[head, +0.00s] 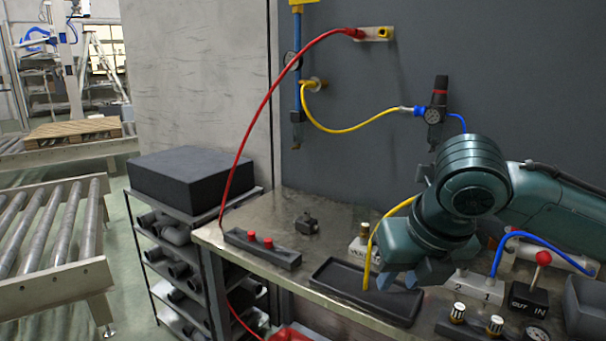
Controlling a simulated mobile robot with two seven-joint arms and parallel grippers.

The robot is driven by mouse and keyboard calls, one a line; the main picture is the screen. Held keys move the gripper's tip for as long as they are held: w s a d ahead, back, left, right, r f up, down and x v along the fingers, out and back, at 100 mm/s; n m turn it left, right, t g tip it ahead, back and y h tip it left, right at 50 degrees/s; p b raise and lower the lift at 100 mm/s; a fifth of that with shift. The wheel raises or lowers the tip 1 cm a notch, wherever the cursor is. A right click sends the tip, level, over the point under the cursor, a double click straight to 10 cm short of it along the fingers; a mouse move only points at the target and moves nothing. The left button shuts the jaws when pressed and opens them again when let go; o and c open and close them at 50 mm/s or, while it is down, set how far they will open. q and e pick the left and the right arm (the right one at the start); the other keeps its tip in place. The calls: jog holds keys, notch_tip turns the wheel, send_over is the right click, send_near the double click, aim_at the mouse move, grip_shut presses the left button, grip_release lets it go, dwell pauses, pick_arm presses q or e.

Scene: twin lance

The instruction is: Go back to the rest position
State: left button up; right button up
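My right arm comes in from the right, and my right gripper (408,275) points down over the right part of a black tray (340,290) on the workbench. Its blue-grey fingers look spread apart, and I see nothing held between them. A yellow hose (372,240) runs down just left of the gripper, with its end at the tray; whether it touches the gripper I cannot tell. My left gripper is not in view.
The workbench (215,237) carries a dark block with red knobs (262,248), numbered blocks (472,287) and a red-knobbed lever (543,260). A red hose (262,110) arcs from the wall panel. A shelf with a black box (190,172) and a roller conveyor (50,240) stand left.

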jog(key=w+a+f+m+t+y+p, duration=0.1)
jog(key=a+f+m+t+y+p, duration=0.25)
jog(key=a+f+m+y, duration=0.75)
pick_arm(q)
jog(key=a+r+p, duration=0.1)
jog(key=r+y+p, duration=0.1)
jog(key=p, duration=0.1)
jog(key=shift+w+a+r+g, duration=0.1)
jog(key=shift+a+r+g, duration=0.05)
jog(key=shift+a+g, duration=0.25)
pick_arm(e)
jog(key=s+d+f+m+t+h, duration=0.1)
jog(key=s+d+f+m+h, duration=0.3)
jog(key=f+m, duration=0.5)
jog(key=s+d+f+m+t+h, duration=0.1)
jog(key=s+d+f+m+h, duration=0.4)
jog(key=m, duration=0.9)
jog(key=s+d+f, duration=0.3)
jog(key=s+f, duration=0.1)
jog(key=s, duration=0.1)
jog(key=shift+f+t, duration=0.35)
jog(key=shift+f, duration=0.05)
